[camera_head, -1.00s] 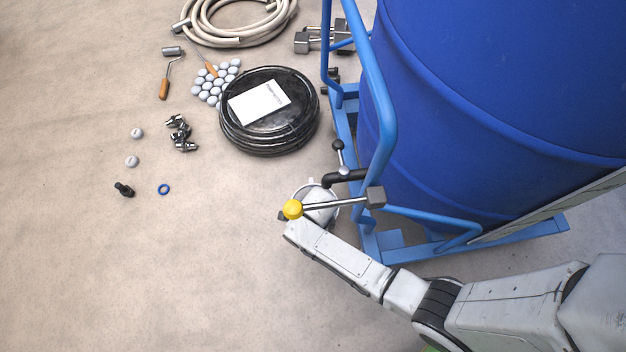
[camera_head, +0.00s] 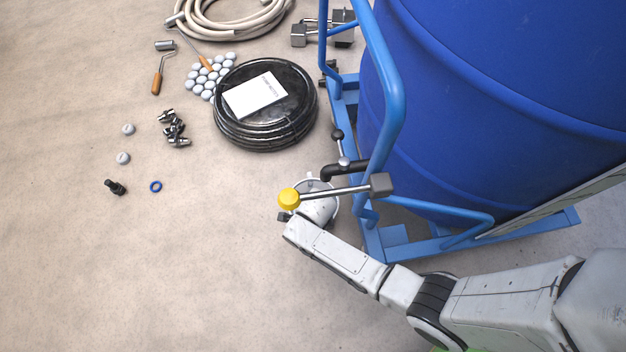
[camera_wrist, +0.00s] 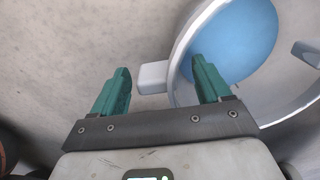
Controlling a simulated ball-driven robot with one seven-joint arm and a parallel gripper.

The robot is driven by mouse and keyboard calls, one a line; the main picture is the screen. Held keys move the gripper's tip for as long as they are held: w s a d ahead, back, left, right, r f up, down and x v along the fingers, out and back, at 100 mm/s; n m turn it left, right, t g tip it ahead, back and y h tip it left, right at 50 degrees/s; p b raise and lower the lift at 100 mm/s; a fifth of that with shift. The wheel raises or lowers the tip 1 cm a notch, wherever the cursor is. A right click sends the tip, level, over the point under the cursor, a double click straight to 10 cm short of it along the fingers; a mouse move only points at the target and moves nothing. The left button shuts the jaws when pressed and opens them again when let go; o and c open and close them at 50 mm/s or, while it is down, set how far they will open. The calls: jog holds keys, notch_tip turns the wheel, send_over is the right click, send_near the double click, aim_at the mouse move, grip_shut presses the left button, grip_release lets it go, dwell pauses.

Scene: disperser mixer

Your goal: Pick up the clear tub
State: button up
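The clear tub (camera_head: 323,203) stands on the floor under the drum's tap, partly hidden by my arm and a yellow-knobbed lever. In the wrist view the tub (camera_wrist: 183,62) shows as a pale round rim with blue inside and a blocky tab on its left side. My gripper (camera_wrist: 160,64) is open. Its left finger is outside the tub, and its right finger overlaps the inside of the rim. The tab and near wall appear between the fingers. I cannot tell whether either finger touches. In the head view the fingers are hidden.
A blue drum (camera_head: 500,80) on a blue tubular frame (camera_head: 398,85) stands close on the right. The yellow-knobbed lever (camera_head: 335,192) crosses above the tub. A black hose coil (camera_head: 265,130), fittings (camera_head: 174,128) and a blue ring (camera_head: 156,187) lie left. The front-left floor is clear.

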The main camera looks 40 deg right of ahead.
grip_shut()
dwell(0.5)
